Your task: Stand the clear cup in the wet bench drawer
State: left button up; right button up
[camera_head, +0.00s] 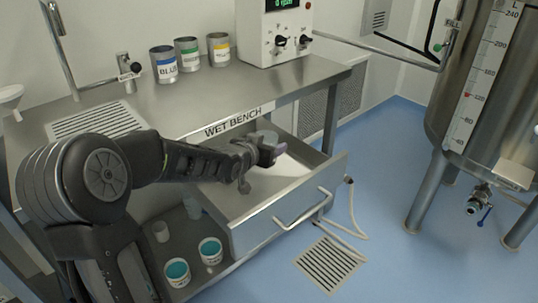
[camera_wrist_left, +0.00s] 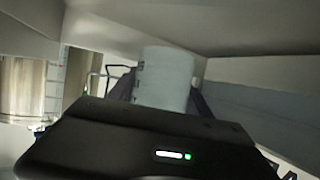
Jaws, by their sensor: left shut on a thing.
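The clear cup (camera_wrist_left: 165,75) stands between the fingers of my left gripper (camera_wrist_left: 163,98) in the left wrist view, with faint marks on its side. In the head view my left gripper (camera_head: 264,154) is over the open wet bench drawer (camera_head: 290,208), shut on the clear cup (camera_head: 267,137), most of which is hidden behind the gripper. The drawer is pulled out under the bench top. I cannot tell whether the cup's base touches the drawer floor. My right gripper is in neither view.
The wet bench top (camera_head: 200,95) lies above the back of the drawer. Blue (camera_head: 163,65), green (camera_head: 188,54) and yellow (camera_head: 219,50) labelled cans stand on it. Two teal-filled cups (camera_head: 210,251) (camera_head: 177,272) stand on the lower shelf. A hose (camera_head: 352,215) hangs right of the drawer.

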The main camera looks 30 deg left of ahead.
pick_arm(q)
notch_tip(320, 180, down, 3)
jog(key=shift+r, duration=0.1)
jog(key=shift+f+b, duration=0.6)
jog(key=shift+b, duration=0.15)
jog(key=o, duration=1.7)
jog(key=shift+c, duration=0.2)
jog(key=shift+r, duration=0.15)
